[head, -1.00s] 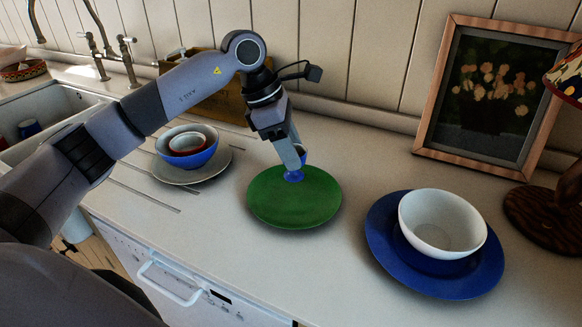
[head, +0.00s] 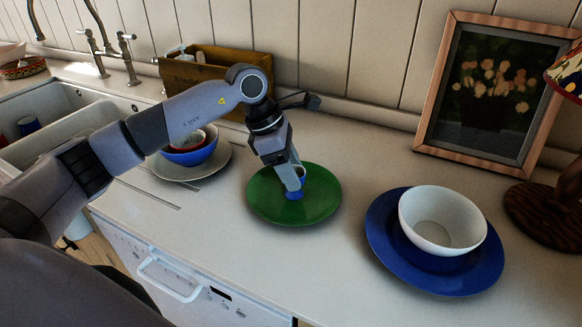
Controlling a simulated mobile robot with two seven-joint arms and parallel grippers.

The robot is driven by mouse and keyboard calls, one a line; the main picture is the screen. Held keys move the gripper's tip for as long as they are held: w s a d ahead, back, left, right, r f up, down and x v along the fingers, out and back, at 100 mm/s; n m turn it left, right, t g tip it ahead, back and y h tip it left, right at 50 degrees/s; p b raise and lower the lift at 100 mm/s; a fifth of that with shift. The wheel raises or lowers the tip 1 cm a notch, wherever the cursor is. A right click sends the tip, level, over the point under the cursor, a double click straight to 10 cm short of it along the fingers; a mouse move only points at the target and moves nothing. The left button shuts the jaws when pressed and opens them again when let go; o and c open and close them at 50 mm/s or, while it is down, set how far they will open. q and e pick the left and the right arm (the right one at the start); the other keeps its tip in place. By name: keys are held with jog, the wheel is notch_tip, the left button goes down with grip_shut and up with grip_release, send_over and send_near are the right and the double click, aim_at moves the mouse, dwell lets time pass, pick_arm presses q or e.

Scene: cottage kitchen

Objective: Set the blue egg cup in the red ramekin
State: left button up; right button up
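The blue egg cup (head: 295,194) is between the fingers of my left gripper (head: 292,183), over the middle of the green plate (head: 265,207). The gripper is shut on it and hides part of it. I cannot tell whether its base touches the plate. The red ramekin (head: 187,146) sits inside a blue bowl (head: 191,158) on a pale plate (head: 215,168), to the left of the green plate. My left forearm partly covers the view of the ramekin and bowl. My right gripper is not in view.
A white bowl (head: 440,222) stands on a blue plate (head: 450,280) at the right. A wooden box (head: 225,72), a framed picture (head: 497,95) and a lamp base (head: 545,215) are along the back. The sink (head: 70,115) is at the left. Counter between the plates is clear.

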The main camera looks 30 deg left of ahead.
pick_arm(q)
jog(key=o, duration=0.3)
jog(key=shift+r+p, duration=0.5)
jog(key=shift+r, duration=0.05)
jog(key=b+v, duration=0.2)
jog(key=v, duration=0.9)
jog(key=shift+r, duration=0.35)
jog(key=shift+s+a, duration=0.1)
jog(key=shift+a, duration=0.05)
